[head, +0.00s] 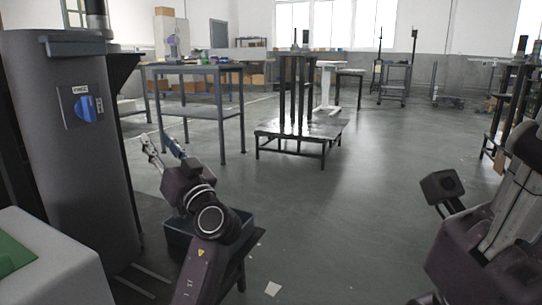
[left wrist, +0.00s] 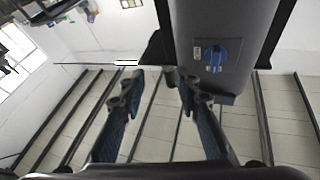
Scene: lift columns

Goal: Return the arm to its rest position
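My left gripper (head: 160,147) is raised in front of the grey cabinet with the blue knob, at the left of the head view. In the left wrist view its two fingers (left wrist: 154,74) stand apart with nothing between them. It is open and clear of the knob. The dark arm behind it comes up from the bottom of the picture. My right arm (head: 490,235) is folded at the right edge of the head view; its gripper fingers do not show.
The grey cabinet (head: 65,170) carries a blue rotary knob (head: 85,108), also visible in the left wrist view (left wrist: 214,56). A dark bin (head: 178,238) is behind my left arm. A metal table (head: 200,110) and a low platform (head: 300,130) stand beyond. The middle floor is clear.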

